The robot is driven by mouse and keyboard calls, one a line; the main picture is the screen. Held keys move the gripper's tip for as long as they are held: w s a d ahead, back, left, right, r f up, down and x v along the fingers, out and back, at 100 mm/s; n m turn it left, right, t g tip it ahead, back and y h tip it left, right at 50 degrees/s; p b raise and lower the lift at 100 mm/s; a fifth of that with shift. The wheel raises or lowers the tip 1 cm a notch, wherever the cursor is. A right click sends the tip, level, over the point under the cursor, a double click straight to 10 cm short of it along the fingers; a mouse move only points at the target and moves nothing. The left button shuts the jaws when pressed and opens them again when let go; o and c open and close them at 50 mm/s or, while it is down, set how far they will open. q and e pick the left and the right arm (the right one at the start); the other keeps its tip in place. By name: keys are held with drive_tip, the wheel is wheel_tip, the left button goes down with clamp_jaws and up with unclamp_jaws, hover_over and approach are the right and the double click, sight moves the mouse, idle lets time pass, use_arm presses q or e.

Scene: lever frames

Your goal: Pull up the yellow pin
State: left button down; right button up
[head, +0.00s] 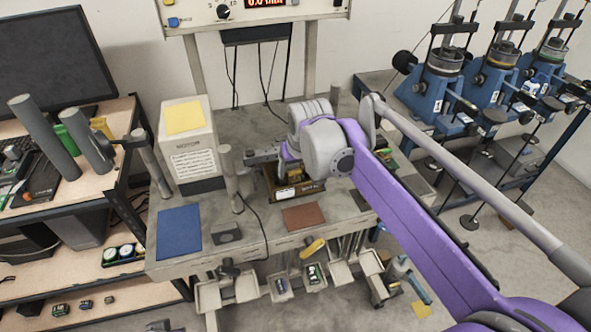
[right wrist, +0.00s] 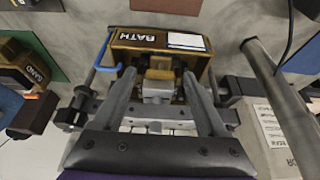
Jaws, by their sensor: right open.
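My right gripper (head: 262,156) reaches over the middle of the bench in the head view. In the right wrist view its two fingers (right wrist: 158,80) are open and spread. A small dull-yellow piece (right wrist: 159,74) shows between the fingertips, above a grey metal fitting (right wrist: 157,90); it may be the yellow pin, and I cannot tell whether the fingers touch it. Behind it is a brass-brown box marked BATH (right wrist: 150,41), also in the head view (head: 292,190). My wrist hides the piece in the head view.
A grey post (head: 230,180) stands left of the gripper, beside a white box (head: 187,140) with a yellow note. A blue mat (head: 179,232) and brown mat (head: 303,217) lie on the bench. A yellow handle (head: 313,248) shows at its front edge. Blue lever frames (head: 430,90) stand at right.

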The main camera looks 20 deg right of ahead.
drive_tip(key=shift+f, duration=0.25)
clamp_jaws()
drive_tip(key=shift+r, duration=0.1)
idle(1.2)
